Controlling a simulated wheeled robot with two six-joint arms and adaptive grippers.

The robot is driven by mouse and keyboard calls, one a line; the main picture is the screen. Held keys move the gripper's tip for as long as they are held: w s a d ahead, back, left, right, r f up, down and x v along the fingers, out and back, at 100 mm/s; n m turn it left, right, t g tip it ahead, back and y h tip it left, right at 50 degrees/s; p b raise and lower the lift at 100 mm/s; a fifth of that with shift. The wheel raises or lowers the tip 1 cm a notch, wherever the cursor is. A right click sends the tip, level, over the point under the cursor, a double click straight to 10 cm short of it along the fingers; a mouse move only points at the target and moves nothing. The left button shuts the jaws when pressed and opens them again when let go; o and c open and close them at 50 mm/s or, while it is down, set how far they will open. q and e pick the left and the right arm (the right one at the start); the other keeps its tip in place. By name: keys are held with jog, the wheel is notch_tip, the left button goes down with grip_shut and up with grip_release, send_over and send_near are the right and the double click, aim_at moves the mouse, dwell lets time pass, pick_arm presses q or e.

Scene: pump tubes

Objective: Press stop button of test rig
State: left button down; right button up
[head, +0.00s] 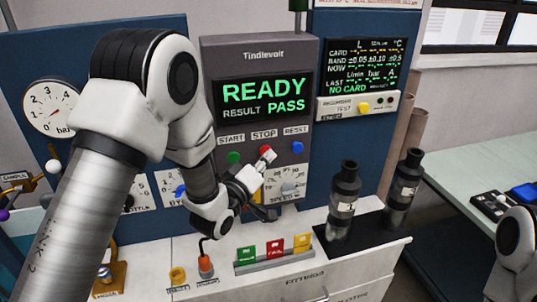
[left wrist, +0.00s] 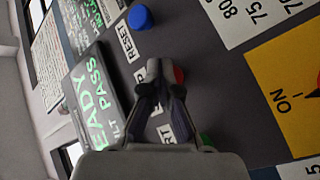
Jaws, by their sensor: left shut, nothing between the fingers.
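The test rig (head: 211,60) is a grey panel with a screen reading READY, RESULT PASS. Its red stop button (head: 264,150) sits under the STOP label, between green and blue buttons. My left gripper (head: 267,159) is shut and empty, at the panel by the stop button. In the left wrist view the closed fingertips (left wrist: 159,70) overlap the red stop button (left wrist: 179,75), which is partly hidden behind them. I cannot tell whether they touch it. My right gripper is out of view.
The green start button (head: 233,157) and blue reset button (head: 296,146) flank the stop button. A yellow switch plate (left wrist: 290,85) marked ON is close by. Dark bottles (head: 343,205) stand on the bench at right. Coloured cards (head: 273,246) stand in front.

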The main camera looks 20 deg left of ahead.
pick_arm(q)
jog(key=shift+w+a+r, duration=0.1)
jog(key=shift+r, duration=0.15)
jog(key=s+d, duration=0.2)
jog(key=s, duration=0.1)
jog(key=s+d+b, duration=0.1)
jog(key=s, duration=0.1)
jog(key=shift+d+f, duration=0.15)
jog(key=shift+f, duration=0.1)
jog(key=shift+w, duration=0.1)
dwell(0.5)
